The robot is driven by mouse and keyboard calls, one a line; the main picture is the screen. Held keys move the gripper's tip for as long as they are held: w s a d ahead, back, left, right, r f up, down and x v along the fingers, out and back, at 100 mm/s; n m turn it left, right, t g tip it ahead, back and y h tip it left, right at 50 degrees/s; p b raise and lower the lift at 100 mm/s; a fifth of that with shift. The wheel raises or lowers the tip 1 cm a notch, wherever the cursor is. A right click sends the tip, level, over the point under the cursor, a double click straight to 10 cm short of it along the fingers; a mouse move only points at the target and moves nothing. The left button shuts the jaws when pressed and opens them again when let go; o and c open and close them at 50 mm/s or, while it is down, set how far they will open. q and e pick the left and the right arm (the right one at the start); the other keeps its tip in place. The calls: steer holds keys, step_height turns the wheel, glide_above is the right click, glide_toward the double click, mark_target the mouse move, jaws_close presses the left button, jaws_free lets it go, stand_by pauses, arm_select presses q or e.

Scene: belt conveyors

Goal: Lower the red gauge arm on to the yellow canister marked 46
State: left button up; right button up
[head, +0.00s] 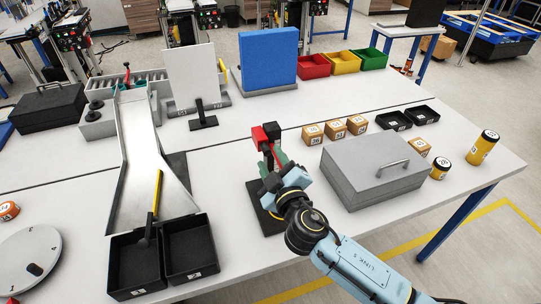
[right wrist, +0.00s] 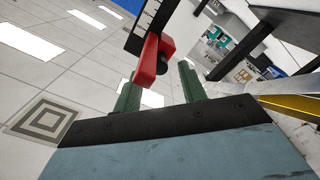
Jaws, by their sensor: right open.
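The red gauge arm (head: 260,138) stands at the middle of the table, on a gauge with a black base plate (head: 268,222). My right gripper (head: 277,160) is at the gauge, partly covering it. In the right wrist view, the red arm (right wrist: 149,62) reaches between the open green fingers of my right gripper (right wrist: 160,88), beside a black-and-white scale (right wrist: 150,20). A tall yellow canister (head: 483,147) and a short one (head: 440,168) stand at the table's right end. Their numbers are too small to read. I cannot see a canister under the arm. My left gripper is out of view.
A grey lidded box (head: 372,180) with a handle stands right of the gauge. Several small orange blocks (head: 335,129) and black trays (head: 393,121) lie behind it. A grey chute (head: 145,150) and black bins (head: 135,265) stand left. The table's front edge is close to my right arm.

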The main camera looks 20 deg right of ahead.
steer(key=shift+w, duration=0.6)
jaws_close()
